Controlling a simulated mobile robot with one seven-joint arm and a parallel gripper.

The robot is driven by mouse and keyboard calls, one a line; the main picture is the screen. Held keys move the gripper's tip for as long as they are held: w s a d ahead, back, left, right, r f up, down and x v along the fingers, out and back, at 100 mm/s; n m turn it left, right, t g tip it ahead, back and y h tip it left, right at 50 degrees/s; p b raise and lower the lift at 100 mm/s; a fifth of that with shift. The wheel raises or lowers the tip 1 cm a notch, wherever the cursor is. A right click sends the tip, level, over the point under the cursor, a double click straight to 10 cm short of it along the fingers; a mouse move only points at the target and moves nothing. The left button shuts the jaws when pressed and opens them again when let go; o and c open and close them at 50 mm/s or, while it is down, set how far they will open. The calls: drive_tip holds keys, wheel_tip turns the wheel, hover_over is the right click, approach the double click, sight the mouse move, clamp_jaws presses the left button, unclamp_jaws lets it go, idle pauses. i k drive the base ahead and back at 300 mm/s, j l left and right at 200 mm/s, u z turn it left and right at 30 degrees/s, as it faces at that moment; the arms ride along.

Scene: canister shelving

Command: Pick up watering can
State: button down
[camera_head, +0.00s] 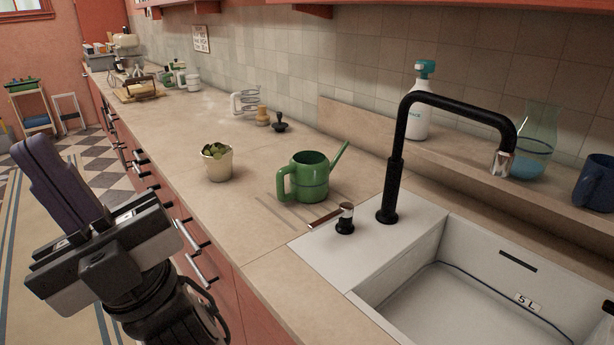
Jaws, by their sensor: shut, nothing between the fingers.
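The green watering can (309,178) stands upright on the beige countertop (262,230), just left of the sink. Its handle faces left and its spout points up to the right. My gripper (45,160) is at the left of the view, in front of the counter and well apart from the can. Its dark fingers are together, pointing up and away, with nothing between them.
A potted plant (217,163) stands left of the can. The black faucet (396,165), its lever (344,218) and the white sink (440,290) are to the right. A spray bottle (419,105) and a glass vase (537,140) stand on the ledge behind. Drawer handles (197,262) stick out in front.

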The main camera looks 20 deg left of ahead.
sight(310, 171)
drive_tip(key=i+j+u, duration=0.15)
drive_tip(key=j, duration=0.25)
drive_tip(key=j+u, duration=0.1)
drive_tip(key=j, duration=0.3)
drive_tip(key=i+j+u, duration=0.15)
drive_tip(key=j, duration=0.25)
drive_tip(key=i+j+u, duration=0.1)
drive_tip(key=j, duration=0.25)
drive_tip(key=i+j+u, duration=0.15)
drive_tip(key=j, duration=0.2)
drive_tip(key=i+j+u, duration=0.1)
drive_tip(key=j, duration=0.25)
drive_tip(key=i, duration=0.05)
